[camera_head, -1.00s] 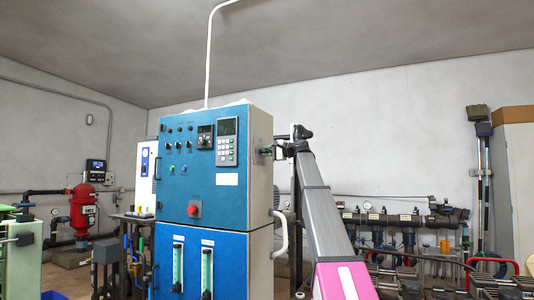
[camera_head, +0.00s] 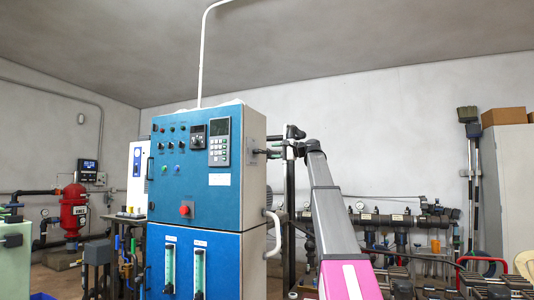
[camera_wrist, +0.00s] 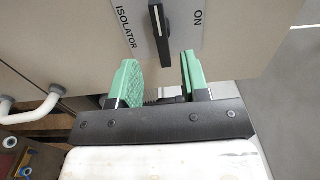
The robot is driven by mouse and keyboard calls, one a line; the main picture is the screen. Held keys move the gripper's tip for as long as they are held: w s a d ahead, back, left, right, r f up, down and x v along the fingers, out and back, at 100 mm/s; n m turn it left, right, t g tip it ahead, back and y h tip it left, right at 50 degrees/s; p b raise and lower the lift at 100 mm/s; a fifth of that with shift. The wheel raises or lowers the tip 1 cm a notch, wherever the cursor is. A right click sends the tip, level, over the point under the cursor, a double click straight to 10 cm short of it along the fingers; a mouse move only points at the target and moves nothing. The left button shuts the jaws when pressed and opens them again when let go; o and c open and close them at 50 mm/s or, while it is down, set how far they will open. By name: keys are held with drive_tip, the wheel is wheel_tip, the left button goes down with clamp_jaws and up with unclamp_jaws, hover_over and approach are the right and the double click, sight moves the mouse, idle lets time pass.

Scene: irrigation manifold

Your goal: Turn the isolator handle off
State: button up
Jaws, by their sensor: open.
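The isolator handle (camera_wrist: 160,33) is a black lever with a white stripe. In the wrist view it stands nearly upright on a grey plate (camera_wrist: 184,42) marked ISOLATOR on its left and ON on its right. My gripper (camera_wrist: 160,74) is open, its two green fingers apart below the handle. The handle's lower end lies toward the gap between them; I see no grip on it. In the head view my gripper (camera_head: 274,152) is at the right side of the blue-fronted cabinet (camera_head: 225,200); the handle is too small to make out clearly there.
Dark pipework (camera_head: 390,218) runs along the back wall. A tall grey cupboard (camera_head: 508,185) stands at far right.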

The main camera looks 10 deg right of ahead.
drive_tip(key=shift+v, duration=1.2)
drive_tip(key=a+f+g+h, duration=0.1)
drive_tip(key=a+f+h, duration=0.1)
drive_tip(key=f, duration=1.4)
drive_tip(key=a+f+h, duration=0.2)
drive_tip(key=f, duration=1.4)
drive_tip(key=s+a+f+g+h, duration=0.2)
drive_tip(key=s+f, duration=0.1)
drive_tip(key=f, duration=0.9)
drive_tip(key=s+a+f+g+h, duration=0.1)
drive_tip(key=s+f+h, duration=0.15)
drive_tip(key=f, duration=0.85)
drive_tip(key=s+a+f+n+g+h, duration=0.1)
drive_tip(key=s+f, duration=0.5)
drive_tip(key=f, duration=0.4)
drive_tip(key=s+a+f+n+g+h, duration=0.1)
drive_tip(key=s+f+n+g, duration=0.1)
drive_tip(key=s+f, duration=0.6)
drive_tip(key=s+f+n+g+h, duration=0.3)
drive_tip(key=s+f+h, duration=0.1)
drive_tip(key=s+f, duration=1.2)
drive_tip(key=shift+s+d+f+n, duration=0.3)
drive_tip(key=shift+s+d, duration=0.1)
drive_tip(key=shift+s, duration=0.7)
